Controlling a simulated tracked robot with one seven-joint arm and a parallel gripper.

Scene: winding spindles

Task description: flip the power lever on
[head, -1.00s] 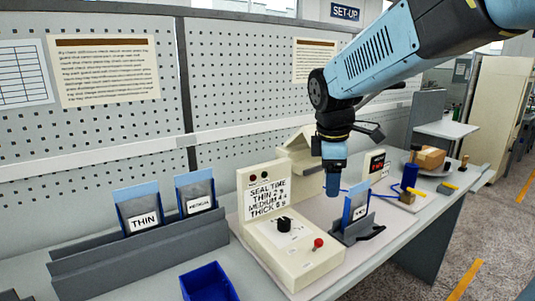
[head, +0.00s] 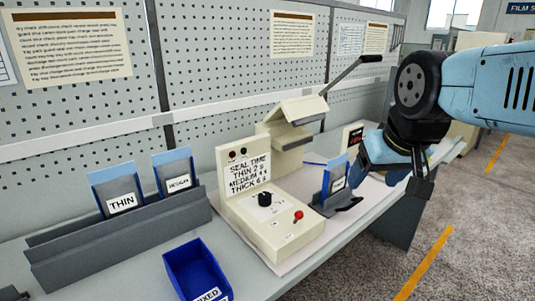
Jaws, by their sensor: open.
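A cream control box (head: 280,235) stands on the bench with a black dial (head: 264,199) and a small red-tipped control (head: 298,215) on its sloped top. The red tip looks like the power lever, but its on or off position is too small to tell. Two dark red lamps (head: 237,153) sit above the printed seal times. Behind the box, a cream sealer (head: 290,125) has a long raised arm with a black grip (head: 371,58). My gripper (head: 372,172) is open, right of the box and apart from the red tip, close to a blue card holder. Its fingertips are hard to make out.
The blue card (head: 336,177) stands in a dark holder between my gripper and the box. A grey rack (head: 120,250) holds the THIN and medium cards at left. A blue bin (head: 197,268) stands in front. The bench's front right edge borders open floor.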

